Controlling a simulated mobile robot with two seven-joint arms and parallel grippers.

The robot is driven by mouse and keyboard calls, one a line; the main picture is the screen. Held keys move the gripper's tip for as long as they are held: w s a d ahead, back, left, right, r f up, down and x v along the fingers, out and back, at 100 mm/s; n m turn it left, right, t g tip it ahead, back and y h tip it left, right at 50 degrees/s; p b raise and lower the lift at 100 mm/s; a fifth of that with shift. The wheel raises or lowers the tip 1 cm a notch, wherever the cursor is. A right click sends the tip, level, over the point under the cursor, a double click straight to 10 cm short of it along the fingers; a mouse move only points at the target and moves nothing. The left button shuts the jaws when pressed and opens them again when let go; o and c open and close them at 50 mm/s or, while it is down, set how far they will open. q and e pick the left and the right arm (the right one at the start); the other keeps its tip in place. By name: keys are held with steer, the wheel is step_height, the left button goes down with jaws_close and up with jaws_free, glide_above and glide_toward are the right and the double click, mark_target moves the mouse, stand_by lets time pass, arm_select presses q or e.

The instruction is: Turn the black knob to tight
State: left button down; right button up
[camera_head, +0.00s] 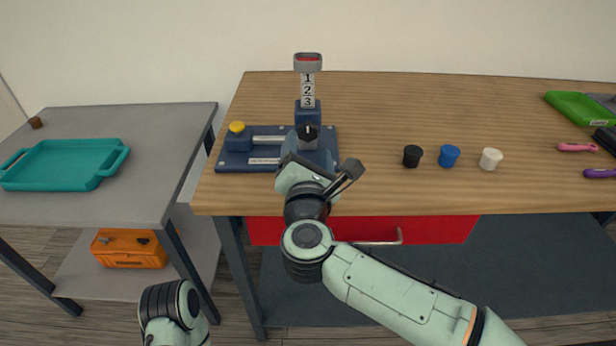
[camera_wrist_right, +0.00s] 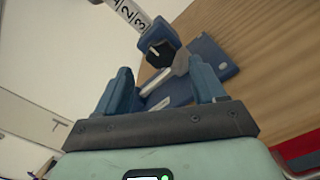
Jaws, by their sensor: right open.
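The black knob (camera_head: 307,132) sits on the front of a blue block on a dark blue fixture (camera_head: 232,160) at the back left of the wooden table. A white pointer mark shows on its face. My right gripper (camera_head: 308,156) is just in front of the knob and partly covers the fixture. In the right wrist view the blue fingers (camera_wrist_right: 160,72) are spread apart with nothing between them. The knob (camera_wrist_right: 157,57) shows beyond the fingertips, apart from them. Any "tight" marking is too small or hidden. My left gripper is out of view.
A post with a 1-2-3 scale (camera_head: 307,88) rises behind the knob. A yellow knob (camera_head: 237,128) and a metal bar (camera_head: 268,139) are to its left. Black (camera_head: 412,156), blue (camera_head: 448,156) and white (camera_head: 490,159) cups stand to the right. The table's back middle is clear.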

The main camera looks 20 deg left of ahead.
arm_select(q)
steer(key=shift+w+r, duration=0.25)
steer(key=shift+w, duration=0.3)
arm_select(e)
steer(key=v, duration=0.8)
